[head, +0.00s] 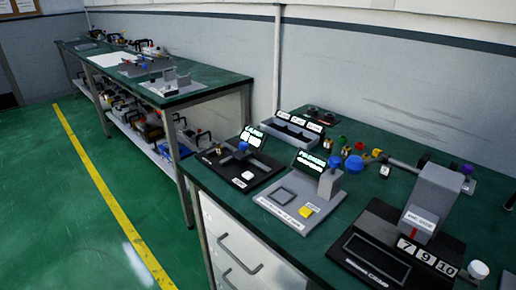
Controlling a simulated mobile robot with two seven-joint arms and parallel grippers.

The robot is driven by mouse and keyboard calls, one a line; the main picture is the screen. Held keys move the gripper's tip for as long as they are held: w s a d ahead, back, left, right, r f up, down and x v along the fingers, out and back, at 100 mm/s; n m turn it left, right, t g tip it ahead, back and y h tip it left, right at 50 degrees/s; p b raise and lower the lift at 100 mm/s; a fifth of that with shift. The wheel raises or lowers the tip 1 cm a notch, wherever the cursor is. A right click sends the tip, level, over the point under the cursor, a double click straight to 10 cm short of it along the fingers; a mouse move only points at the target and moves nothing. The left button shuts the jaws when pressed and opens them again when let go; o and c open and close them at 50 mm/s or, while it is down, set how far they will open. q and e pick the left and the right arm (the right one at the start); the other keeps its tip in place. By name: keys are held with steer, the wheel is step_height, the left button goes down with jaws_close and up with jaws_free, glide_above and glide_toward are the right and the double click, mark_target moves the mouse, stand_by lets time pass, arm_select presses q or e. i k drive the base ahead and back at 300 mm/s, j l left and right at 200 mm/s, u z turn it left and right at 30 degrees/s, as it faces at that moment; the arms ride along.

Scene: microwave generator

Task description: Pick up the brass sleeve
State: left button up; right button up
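A small brass-coloured piece (329,146) stands near the back of the near green workbench (228,190), behind the device with the lit sign. It may be the brass sleeve, but it is too small to tell its shape. Another small yellowish piece (377,153) sits further right among coloured knobs. Neither of my grippers shows in the head view.
A grey device with a blue knob and lit sign (310,163) stands on the near bench, with a black-based device (243,163) to its left. A larger press-like machine with number tiles (433,203) stands right. A second bench (215,82) is further left; the green floor is clear.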

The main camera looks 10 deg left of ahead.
mark_target(218, 147)
steer(key=j+z, duration=1.05)
steer(key=j, duration=0.8)
steer(key=k+j+z, duration=0.1)
steer(key=j, duration=0.3)
